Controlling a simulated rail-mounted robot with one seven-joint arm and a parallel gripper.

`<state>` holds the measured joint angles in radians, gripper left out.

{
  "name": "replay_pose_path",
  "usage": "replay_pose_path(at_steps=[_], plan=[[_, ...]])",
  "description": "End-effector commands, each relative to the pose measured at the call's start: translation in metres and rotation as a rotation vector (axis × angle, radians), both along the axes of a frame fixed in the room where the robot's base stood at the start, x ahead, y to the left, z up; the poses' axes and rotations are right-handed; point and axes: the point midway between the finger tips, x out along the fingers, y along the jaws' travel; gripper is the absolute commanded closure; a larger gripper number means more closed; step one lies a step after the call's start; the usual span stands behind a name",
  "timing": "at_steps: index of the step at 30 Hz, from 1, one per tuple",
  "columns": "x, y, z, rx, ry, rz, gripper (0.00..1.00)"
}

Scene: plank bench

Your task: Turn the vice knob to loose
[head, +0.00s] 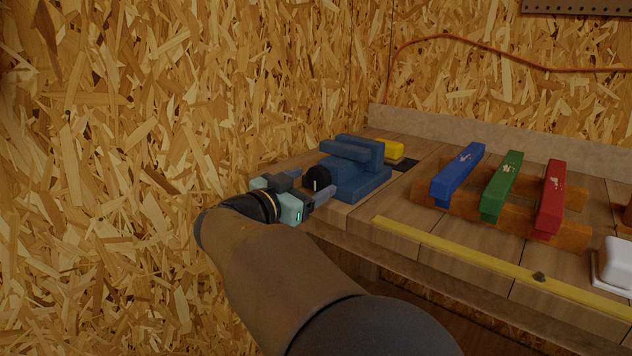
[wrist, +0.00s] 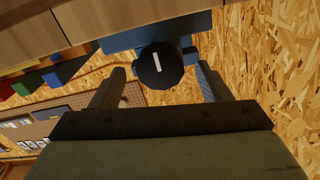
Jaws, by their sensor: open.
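The blue vice (head: 354,172) stands at the left end of the plank bench. Its round black knob (head: 317,179) has a white mark and faces my gripper. In the wrist view the knob (wrist: 160,64) sits beyond and roughly between the two fingers, with its white mark nearly upright in the picture. The vice body (wrist: 150,32) shows behind the knob. My gripper (head: 318,190) is open and level with the knob; it also shows in the wrist view (wrist: 163,88) with its fingers spread wide. I see no finger touching the knob, though the exact gap is hard to tell.
A yellow block (head: 393,150) sits behind the vice. Blue (head: 458,174), green (head: 502,184) and red (head: 549,198) bars lie across orange wooden rails to the right. A yellow strip (head: 480,258) runs along the bench front. A white object (head: 617,262) stands at the right edge. A chipboard wall is at left.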

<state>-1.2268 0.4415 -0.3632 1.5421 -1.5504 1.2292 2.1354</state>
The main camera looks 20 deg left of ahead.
Motion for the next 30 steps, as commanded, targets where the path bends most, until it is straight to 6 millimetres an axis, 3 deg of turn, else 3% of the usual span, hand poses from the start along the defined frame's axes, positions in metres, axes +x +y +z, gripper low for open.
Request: replay_pose_path(at_steps=[6, 16, 21, 30], plan=[[0.020, -0.008, 0.000, 0.000, 0.000, 0.000, 0.30], [0.023, -0.009, 0.000, 0.000, 0.000, 0.000, 0.30], [0.023, -0.009, 0.000, 0.000, 0.000, 0.000, 0.75], [0.023, -0.009, -0.001, -0.018, 0.008, 0.000, 0.74]])
